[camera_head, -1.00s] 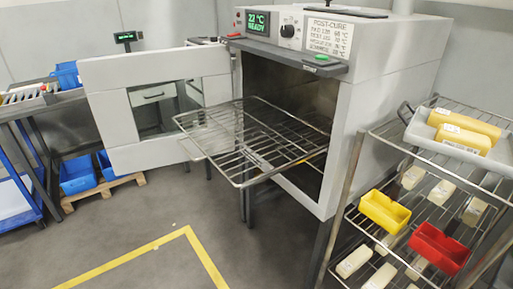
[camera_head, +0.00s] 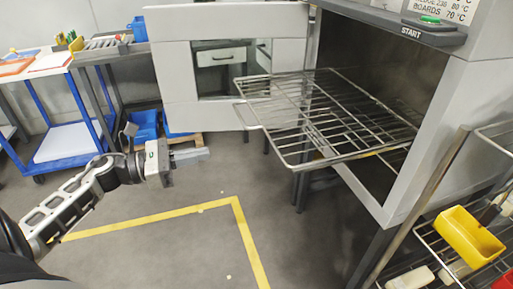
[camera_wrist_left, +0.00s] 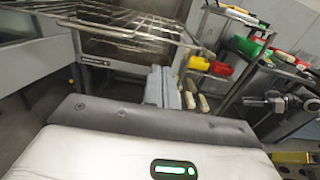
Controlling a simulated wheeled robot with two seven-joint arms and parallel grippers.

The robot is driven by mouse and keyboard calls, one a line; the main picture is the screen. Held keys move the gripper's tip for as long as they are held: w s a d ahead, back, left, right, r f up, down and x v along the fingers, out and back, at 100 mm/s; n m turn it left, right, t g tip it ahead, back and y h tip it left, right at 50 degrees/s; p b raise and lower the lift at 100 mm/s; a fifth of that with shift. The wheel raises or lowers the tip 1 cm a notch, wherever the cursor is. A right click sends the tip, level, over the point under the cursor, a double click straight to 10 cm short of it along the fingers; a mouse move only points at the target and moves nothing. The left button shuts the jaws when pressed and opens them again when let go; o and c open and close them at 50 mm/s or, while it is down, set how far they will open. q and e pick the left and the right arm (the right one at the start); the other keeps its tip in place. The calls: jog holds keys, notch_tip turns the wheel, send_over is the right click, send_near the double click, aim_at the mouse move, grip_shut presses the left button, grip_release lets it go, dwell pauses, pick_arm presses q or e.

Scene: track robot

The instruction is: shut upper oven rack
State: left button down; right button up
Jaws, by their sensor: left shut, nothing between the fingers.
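The upper oven rack (camera_head: 335,122) is a wire shelf pulled well out of the open oven (camera_head: 420,75). The oven door (camera_head: 175,65) with its window stands swung open to the left. My left gripper (camera_head: 204,155) is shut and empty, to the left of the rack's front edge and apart from it. In the left wrist view the rack (camera_wrist_left: 130,28) shows at the top, beyond the shut fingers (camera_wrist_left: 162,85).
A wire shelf unit with a yellow bin (camera_head: 468,237) stands at the right, near the oven. A blue-framed cart (camera_head: 85,110) and blue bins (camera_head: 145,125) are at the left. The floor before the oven, with yellow tape (camera_head: 240,225), is clear.

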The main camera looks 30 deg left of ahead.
aim_at(270, 141)
pick_arm(q)
jog(key=p+x, duration=0.3)
jog(key=x, duration=1)
jog(key=shift+w+d, duration=0.2)
jog(key=shift+d, duration=0.1)
jog(key=shift+w, duration=0.1)
